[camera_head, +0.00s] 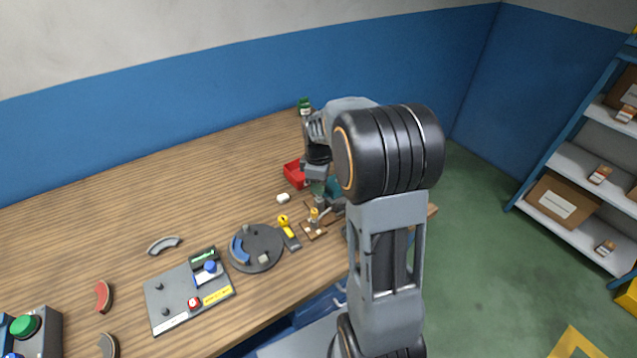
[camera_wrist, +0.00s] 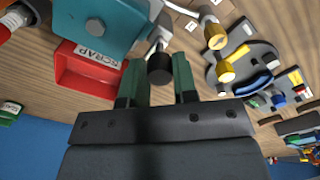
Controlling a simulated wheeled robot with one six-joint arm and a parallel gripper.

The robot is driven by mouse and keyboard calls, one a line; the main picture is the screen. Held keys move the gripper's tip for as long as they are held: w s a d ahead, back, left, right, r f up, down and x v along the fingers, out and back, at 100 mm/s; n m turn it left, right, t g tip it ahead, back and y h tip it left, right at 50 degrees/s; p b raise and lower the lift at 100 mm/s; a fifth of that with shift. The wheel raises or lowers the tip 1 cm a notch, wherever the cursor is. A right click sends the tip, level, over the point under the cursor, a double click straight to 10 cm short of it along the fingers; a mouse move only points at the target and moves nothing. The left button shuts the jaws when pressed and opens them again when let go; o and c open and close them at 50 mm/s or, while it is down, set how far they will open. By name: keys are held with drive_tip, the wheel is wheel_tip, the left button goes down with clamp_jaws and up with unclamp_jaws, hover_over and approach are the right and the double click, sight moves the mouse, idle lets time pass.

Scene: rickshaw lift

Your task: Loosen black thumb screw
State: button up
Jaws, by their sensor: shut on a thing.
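The black thumb screw (camera_wrist: 160,68) is a short, dark round knob on a metal stem, between the green fingers of my gripper (camera_wrist: 159,78) in the wrist view. My gripper is shut on it, with one finger on each side. The stem runs up beside a teal block (camera_wrist: 97,22) with a round metal bolt head. In the head view my gripper (camera_head: 318,187) points down at the table's right end, and the teal block (camera_head: 334,186) shows partly behind my arm. The thumb screw is too small and covered to make out there.
A red bin marked SCRAP (camera_wrist: 84,72) stands close left of the fingers. Brass-coloured knobs (camera_wrist: 215,36) on metal stems stand to the right. In the head view a grey round plate (camera_head: 257,248) and a grey panel (camera_head: 180,306) lie further left. The table's back left is clear.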

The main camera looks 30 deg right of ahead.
drive_tip(key=o, duration=0.9)
wheel_tip(320, 180, up, 14)
drive_tip(key=shift+f, duration=0.1)
idle(0.6)
drive_tip(key=s+a+f+m+t, duration=0.1)
drive_tip(key=s+a+m, duration=0.2)
drive_tip(key=s, duration=0.2)
drive_tip(key=s+a+f+m+t, duration=0.1)
drive_tip(key=s+a+f+m, duration=0.1)
drive_tip(key=s+a+m, duration=0.1)
drive_tip(key=s+a+f+m+t, duration=0.2)
drive_tip(key=s+a+m, duration=0.1)
drive_tip(key=s, duration=0.5)
drive_tip(key=shift+a+f+m, duration=0.1)
drive_tip(key=shift+a+m, duration=0.3)
drive_tip(key=shift+m, duration=0.3)
